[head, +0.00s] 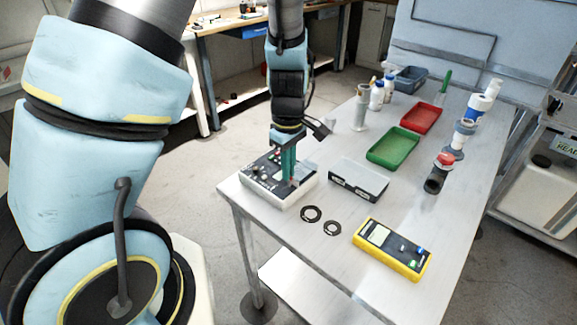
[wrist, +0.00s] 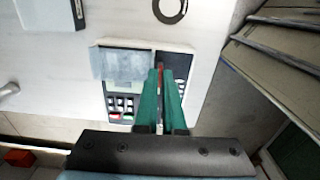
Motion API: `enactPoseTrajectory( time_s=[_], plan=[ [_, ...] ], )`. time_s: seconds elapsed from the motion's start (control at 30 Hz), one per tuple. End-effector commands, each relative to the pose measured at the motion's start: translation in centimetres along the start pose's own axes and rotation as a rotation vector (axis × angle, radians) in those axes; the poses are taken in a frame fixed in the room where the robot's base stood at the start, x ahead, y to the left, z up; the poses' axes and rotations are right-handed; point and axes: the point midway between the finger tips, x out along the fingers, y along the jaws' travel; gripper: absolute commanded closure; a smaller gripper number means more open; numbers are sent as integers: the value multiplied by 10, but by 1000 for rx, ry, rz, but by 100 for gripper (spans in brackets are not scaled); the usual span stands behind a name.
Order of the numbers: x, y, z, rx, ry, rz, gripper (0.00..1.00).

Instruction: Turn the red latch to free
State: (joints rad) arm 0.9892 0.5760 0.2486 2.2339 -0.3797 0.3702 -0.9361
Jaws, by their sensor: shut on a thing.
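The reactor unit (head: 252,188) is a white box with a dark control panel on the near left of the table. It also shows in the wrist view (wrist: 185,66), with dark keys and a translucent cover (wrist: 124,64). My gripper (head: 288,178) points down onto its panel. In the wrist view, the green fingers of my gripper (wrist: 162,73) close on a thin red piece, the red latch (wrist: 161,70), which shows as a narrow strip between them. The fingers hide most of the latch, so I cannot tell its exact angle.
A clear-topped box (head: 358,181) stands right of the unit, with two black rings (head: 321,220) in front. A yellow meter (head: 391,249) lies at the front right. A green tray (head: 393,148), a red tray (head: 421,118) and bottles (head: 377,96) stand farther back.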

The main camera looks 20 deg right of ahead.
Motion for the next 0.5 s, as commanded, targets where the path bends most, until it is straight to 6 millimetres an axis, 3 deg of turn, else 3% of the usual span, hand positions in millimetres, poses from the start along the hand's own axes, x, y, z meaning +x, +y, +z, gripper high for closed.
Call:
enactPoseTrajectory(
  time_s=[0.43,0.5],
  plan=[
    [-1,1,-1,-12,2,4,100],
    [-1,1,-1,-11,2,4,87]
  ],
)
